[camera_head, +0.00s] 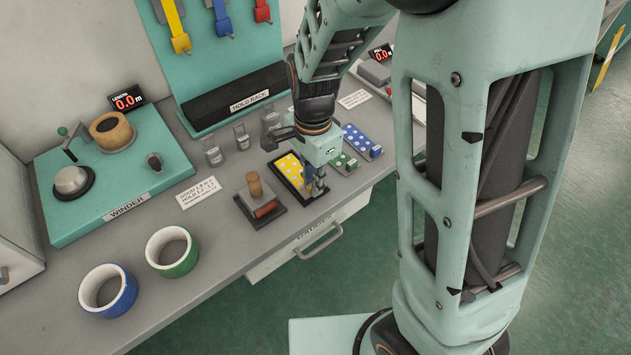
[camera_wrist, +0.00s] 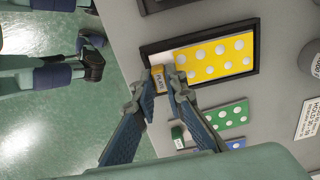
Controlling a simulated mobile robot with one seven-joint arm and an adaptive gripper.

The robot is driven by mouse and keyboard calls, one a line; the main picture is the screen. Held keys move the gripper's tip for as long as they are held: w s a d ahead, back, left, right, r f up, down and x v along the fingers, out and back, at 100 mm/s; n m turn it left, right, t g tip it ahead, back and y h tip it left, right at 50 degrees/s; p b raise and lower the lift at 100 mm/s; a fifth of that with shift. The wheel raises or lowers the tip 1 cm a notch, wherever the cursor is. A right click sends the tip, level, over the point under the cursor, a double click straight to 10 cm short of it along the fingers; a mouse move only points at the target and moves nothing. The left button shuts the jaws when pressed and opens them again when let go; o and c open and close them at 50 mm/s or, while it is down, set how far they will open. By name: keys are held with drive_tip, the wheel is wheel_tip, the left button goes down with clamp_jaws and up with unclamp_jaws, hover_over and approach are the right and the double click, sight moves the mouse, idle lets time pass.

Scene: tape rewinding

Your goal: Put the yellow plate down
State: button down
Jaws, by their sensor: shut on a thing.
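The yellow plate (camera_head: 288,169) with white dots is at the black-rimmed tray (camera_head: 277,184) near the bench's front edge. In the wrist view the yellow plate (camera_wrist: 215,58) lies within the outline of the black tray (camera_wrist: 204,32), with a pale strip of tray floor showing at its left. I cannot tell if the plate rests on the floor or is slightly above it. My gripper (camera_head: 318,184) points down at the tray's right end. In the wrist view my gripper (camera_wrist: 161,77) is shut on the small yellow-brown end block of the plate.
A green dotted plate (camera_wrist: 228,115) and a blue dotted plate (camera_head: 357,140) lie beside the tray. A stamp with a wooden knob (camera_head: 255,188) stands left of it. A drawer (camera_head: 305,243) is below.

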drive_tip(key=shift+a, duration=0.1)
drive_tip(key=c, duration=2)
unclamp_jaws()
drive_tip(key=shift+o, duration=0.2)
wheel_tip(320, 180, up, 12)
drive_tip(key=p, duration=0.1)
drive_tip(key=shift+r, duration=0.1)
